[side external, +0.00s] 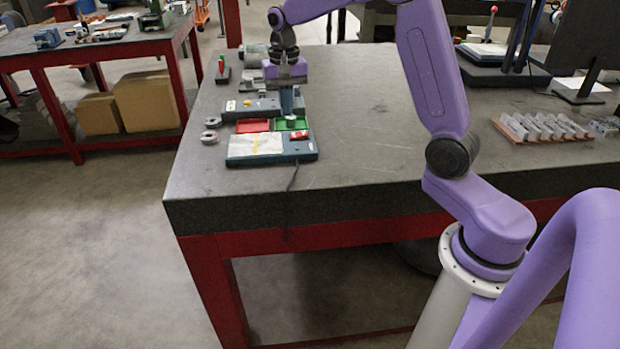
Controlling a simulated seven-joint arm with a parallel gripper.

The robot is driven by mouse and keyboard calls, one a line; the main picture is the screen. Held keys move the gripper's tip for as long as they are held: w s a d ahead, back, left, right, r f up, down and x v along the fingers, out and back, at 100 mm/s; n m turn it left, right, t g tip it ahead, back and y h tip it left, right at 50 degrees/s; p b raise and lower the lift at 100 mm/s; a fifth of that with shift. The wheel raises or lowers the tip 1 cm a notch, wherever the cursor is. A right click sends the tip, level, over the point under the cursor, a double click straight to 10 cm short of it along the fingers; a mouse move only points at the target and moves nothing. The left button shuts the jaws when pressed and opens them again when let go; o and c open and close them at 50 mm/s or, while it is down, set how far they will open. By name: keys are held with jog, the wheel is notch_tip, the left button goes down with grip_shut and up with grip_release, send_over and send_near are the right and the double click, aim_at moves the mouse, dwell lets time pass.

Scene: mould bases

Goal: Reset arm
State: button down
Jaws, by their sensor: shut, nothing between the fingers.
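My gripper (287,112) points down above the work at the far left part of the bench, over the green tray. It is shut and nothing shows between its fingers. The green tray (303,123) and a red tray (253,126) lie side by side below it. A dark base (236,161) with a pale sheet on top and a small red part at its right lies in front of the trays. A second grey base (236,108) lies behind the trays, partly hidden by my gripper. Whether the fingertips touch the green tray cannot be told.
Two metal rings (211,129) lie left of the trays. A red and green upright piece (222,69) stands behind. A rack of metal blocks (541,128) and a monitor stand at the right. The bench (370,150) is clear in the middle; a cable hangs over its front edge.

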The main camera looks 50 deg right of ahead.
jog(key=s+a+r+n, duration=0.1)
jog(key=s+a+n, duration=0.5)
jog(key=s+a, duration=0.3)
jog(key=s+a+f+n, duration=0.1)
jog(key=s+n, duration=0.6)
jog(key=s, duration=0.6)
jog(key=s+a+f+n, duration=0.1)
jog(key=s+n, duration=0.6)
jog(key=s, duration=0.5)
jog(key=shift+s+f, duration=0.3)
jog(key=shift+s, duration=0.1)
